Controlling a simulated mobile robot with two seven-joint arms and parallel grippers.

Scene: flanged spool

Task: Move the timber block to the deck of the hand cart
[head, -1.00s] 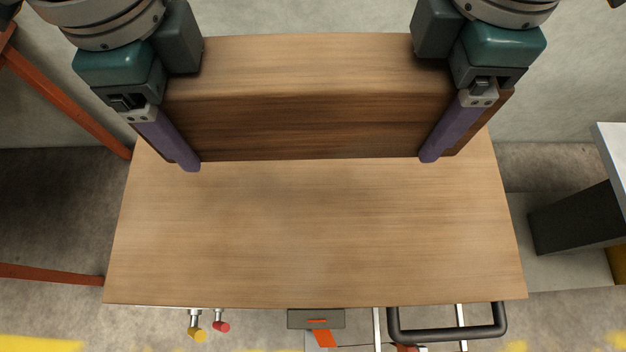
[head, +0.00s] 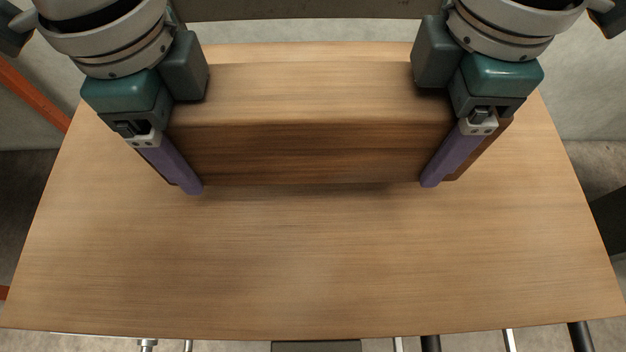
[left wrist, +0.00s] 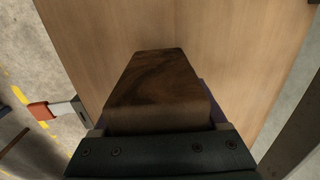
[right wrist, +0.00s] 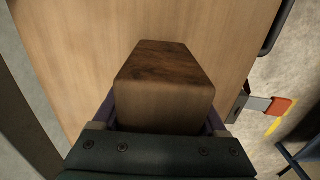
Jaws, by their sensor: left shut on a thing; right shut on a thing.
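The timber block (head: 310,150) is a long brown wooden beam lying crosswise in the head view. My left gripper (head: 186,187) is shut on its left end and my right gripper (head: 438,182) is shut on its right end. The block's dark end grain shows in the left wrist view (left wrist: 155,85) and in the right wrist view (right wrist: 162,65). The block is over a wide, flat wooden top (head: 310,270). A soft shadow lies along its lower edge; I cannot tell whether it touches. I cannot tell for certain whether this top is the hand cart's deck.
The wooden top is bare in front of the block. Bars and dark fittings (head: 316,346) show beyond its near edge. An orange-red bar (head: 35,95) is at the far left. Concrete floor with yellow marking (left wrist: 20,95) lies beside the top.

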